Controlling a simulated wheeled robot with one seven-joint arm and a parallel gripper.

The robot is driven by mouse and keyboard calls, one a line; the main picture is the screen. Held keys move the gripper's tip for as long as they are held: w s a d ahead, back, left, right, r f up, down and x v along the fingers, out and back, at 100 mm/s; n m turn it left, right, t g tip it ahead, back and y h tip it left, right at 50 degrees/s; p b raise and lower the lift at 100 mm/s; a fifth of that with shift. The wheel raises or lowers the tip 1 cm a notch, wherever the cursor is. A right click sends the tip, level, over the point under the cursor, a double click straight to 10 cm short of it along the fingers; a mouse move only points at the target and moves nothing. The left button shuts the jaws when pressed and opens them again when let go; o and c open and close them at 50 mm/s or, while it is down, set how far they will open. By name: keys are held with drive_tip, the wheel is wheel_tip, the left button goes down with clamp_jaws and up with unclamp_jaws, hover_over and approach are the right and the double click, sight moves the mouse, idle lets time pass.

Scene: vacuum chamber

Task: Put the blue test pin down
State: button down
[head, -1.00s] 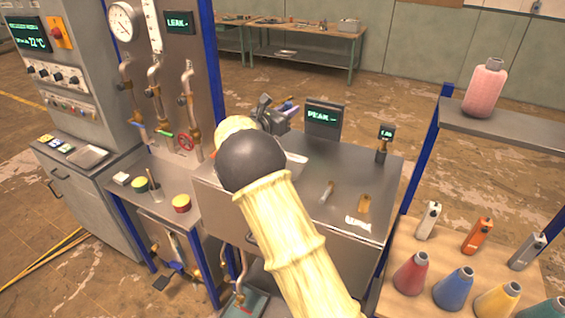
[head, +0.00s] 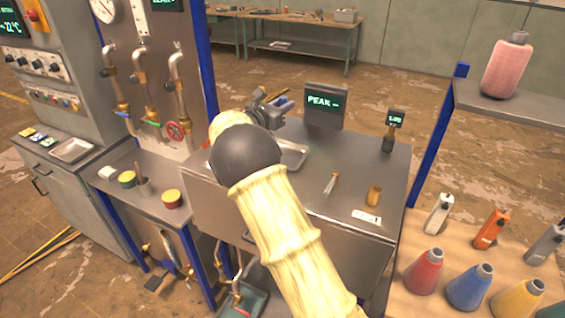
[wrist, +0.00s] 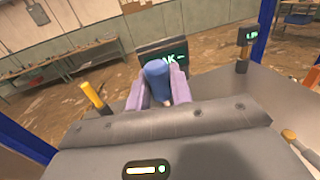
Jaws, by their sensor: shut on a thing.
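My gripper (head: 284,104) is over the back left part of the grey metal bench (head: 350,165), near the PEAK display (head: 325,106). In the wrist view its two purple fingers (wrist: 160,97) are shut on the blue test pin (wrist: 156,74), one on each side. The pin stands out in front of the display, and its lower end is partly hidden by the gripper body. In the head view the pin is too small to tell from the fingers. I cannot tell whether it touches anything below.
A shallow metal tray (head: 293,155) lies on the bench beside my arm. A silver pin (head: 331,184), a brass cylinder (head: 374,195) and a white label (head: 367,216) are towards the front right. A small display post (head: 391,132) stands at the right. A yellow rod (wrist: 93,96) shows left of the fingers.

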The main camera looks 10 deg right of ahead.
wheel_tip(320, 180, down, 3)
drive_tip(key=shift+r+b, duration=0.2)
drive_tip(key=shift+b, duration=0.65)
drive_tip(key=shift+r, duration=0.1)
wheel_tip(320, 180, down, 6)
drive_tip(key=p, duration=0.2)
drive_tip(key=shift+f, duration=0.2)
wheel_tip(320, 180, down, 3)
drive_tip(key=shift+r+p, duration=0.1)
drive_tip(key=shift+p, duration=0.8)
drive_tip(key=shift+f, duration=0.45)
